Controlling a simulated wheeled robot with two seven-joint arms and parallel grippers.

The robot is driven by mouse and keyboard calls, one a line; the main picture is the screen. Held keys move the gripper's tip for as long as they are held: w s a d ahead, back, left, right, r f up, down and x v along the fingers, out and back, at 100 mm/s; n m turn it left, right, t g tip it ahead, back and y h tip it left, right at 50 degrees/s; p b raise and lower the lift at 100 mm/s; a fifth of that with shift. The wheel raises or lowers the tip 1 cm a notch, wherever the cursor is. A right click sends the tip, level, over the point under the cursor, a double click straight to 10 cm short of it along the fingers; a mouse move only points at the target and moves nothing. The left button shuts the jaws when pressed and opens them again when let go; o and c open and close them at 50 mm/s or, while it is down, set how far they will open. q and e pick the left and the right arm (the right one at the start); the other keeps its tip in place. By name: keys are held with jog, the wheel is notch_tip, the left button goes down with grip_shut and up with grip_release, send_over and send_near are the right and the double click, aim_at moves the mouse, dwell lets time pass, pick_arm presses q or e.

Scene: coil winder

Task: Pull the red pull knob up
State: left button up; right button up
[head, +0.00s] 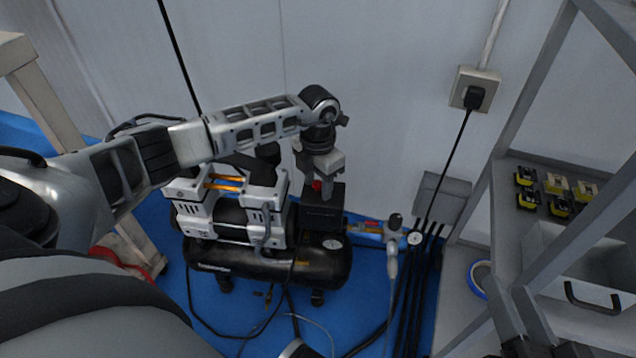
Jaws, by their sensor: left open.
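The red pull knob (317,185) is a small red spot on top of the black switch box (322,212) of the air compressor. My left arm comes in from the left, and its gripper (324,178) points down right at the knob. The left gripper is open, its fingers close around or just above the knob. The fingers hide most of the knob, and I cannot tell whether they touch it.
The compressor's black tank (270,264) stands on a blue floor (215,310), with hoses and cables around it. A regulator (394,222) is to its right. A metal rack (520,110) with a grey drawer (590,265) stands at the right. A wall is behind.

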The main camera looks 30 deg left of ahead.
aim_at(318, 183)
pick_arm(q)
jog(key=c, duration=0.9)
jog(key=shift+c, duration=0.2)
jog(key=shift+r+p, duration=0.3)
jog(key=shift+r, duration=0.15)
jog(key=o, duration=0.9)
jog(key=shift+o, duration=0.2)
notch_tip(318, 183, up, 6)
jog(key=p, duration=0.5)
jog(key=shift+p, duration=0.3)
